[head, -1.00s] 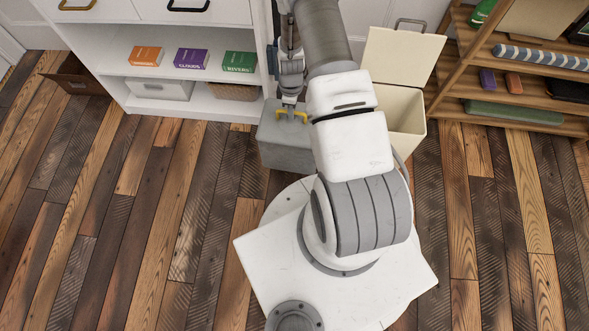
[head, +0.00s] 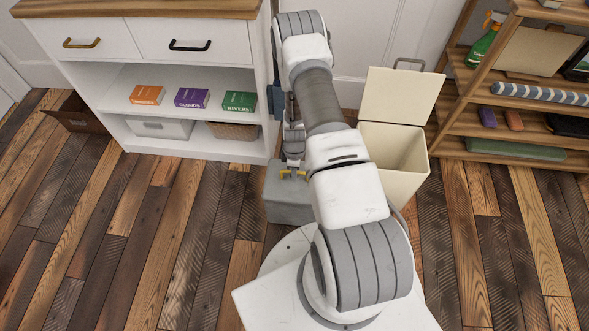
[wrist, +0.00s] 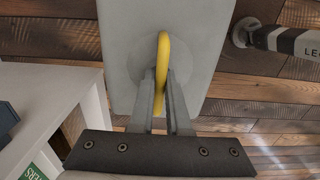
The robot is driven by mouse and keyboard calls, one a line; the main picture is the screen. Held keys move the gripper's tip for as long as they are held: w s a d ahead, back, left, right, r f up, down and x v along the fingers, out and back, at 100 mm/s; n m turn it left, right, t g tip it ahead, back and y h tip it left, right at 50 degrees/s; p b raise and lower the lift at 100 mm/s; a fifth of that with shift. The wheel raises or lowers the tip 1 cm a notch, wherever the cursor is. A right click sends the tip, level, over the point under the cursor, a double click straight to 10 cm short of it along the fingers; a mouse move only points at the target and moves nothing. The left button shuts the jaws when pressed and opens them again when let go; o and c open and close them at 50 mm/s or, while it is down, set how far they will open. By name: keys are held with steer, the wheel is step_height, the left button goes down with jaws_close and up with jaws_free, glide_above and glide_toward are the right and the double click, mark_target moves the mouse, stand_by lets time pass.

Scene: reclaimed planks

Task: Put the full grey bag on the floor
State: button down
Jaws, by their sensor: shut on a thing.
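The grey bag (head: 291,205) is a boxy block with a yellow handle on top. It hangs upright below my gripper (head: 293,173), between the white cabinet and my base. My gripper is shut on the yellow handle, which also shows between the fingers (wrist: 162,88) in the wrist view. The bag's pale grey top (wrist: 205,35) fills the middle of that view. My arm hides part of its right side. I cannot tell whether its underside touches the plank floor (head: 150,240).
A white cabinet (head: 268,140) with boxes and a basket (head: 233,131) stands behind left. A cream bin (head: 396,155) with its lid up stands behind right, near a wooden shelf (head: 490,155). A dark crate (head: 78,114) is far left. Floor at left is clear.

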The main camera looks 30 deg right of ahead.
steer(key=shift+w+f, duration=0.1)
steer(key=shift+f, duration=0.45)
steer(key=c, duration=0.9)
jaws_free()
